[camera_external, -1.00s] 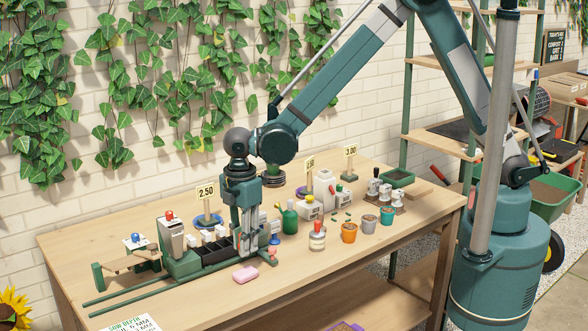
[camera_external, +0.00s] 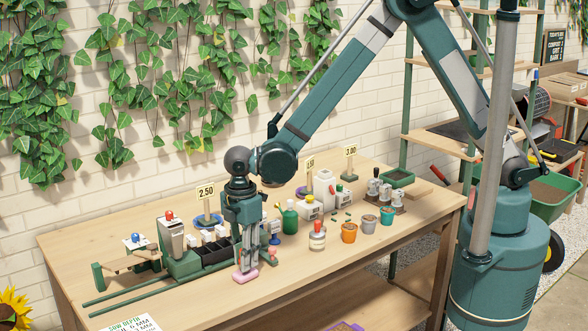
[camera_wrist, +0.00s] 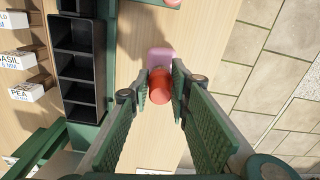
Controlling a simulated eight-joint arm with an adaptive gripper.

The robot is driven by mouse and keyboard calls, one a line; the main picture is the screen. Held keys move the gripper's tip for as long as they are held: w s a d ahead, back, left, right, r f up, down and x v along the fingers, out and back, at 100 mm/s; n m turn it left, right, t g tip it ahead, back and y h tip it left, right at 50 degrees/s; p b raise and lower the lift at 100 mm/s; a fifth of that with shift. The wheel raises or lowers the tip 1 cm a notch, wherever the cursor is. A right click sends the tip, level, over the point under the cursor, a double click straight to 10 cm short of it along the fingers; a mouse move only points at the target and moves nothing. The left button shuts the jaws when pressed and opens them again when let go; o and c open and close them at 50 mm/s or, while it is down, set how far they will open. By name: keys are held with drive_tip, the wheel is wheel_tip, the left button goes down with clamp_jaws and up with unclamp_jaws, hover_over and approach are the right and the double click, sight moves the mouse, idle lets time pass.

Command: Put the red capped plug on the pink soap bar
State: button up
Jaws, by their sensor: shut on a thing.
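The pink soap bar (camera_external: 245,277) lies flat on the bench near its front, and it also shows in the wrist view (camera_wrist: 160,57). My gripper (camera_external: 246,268) points straight down over the soap bar. In the wrist view, its green padded fingers (camera_wrist: 161,88) are shut on the red capped plug (camera_wrist: 159,82). The plug's red cap faces the camera and covers the near part of the soap bar. The plug's lower end is hidden, so I cannot tell whether it touches the soap. In the outside view the fingers hide the plug.
A black compartment tray (camera_wrist: 78,68) stands left of the gripper in the wrist view. Green rails (camera_external: 130,290) run along the bench's front left. A red-topped jar (camera_external: 317,236) and an orange pot (camera_external: 349,233) stand to the right. The bench front is mostly clear.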

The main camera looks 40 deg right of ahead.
drive_tip(key=shift+f, duration=0.2)
drive_tip(key=o, duration=0.4)
drive_tip(key=shift+c, duration=0.2)
drive_tip(key=o, duration=0.5)
drive_tip(key=shift+c, duration=0.2)
drive_tip(key=shift+r, duration=0.1)
wheel_tip(320, 180, up, 12)
drive_tip(key=shift+r+p, duration=0.1)
drive_tip(key=shift+p, duration=0.3)
idle(0.4)
drive_tip(key=shift+d, duration=0.1)
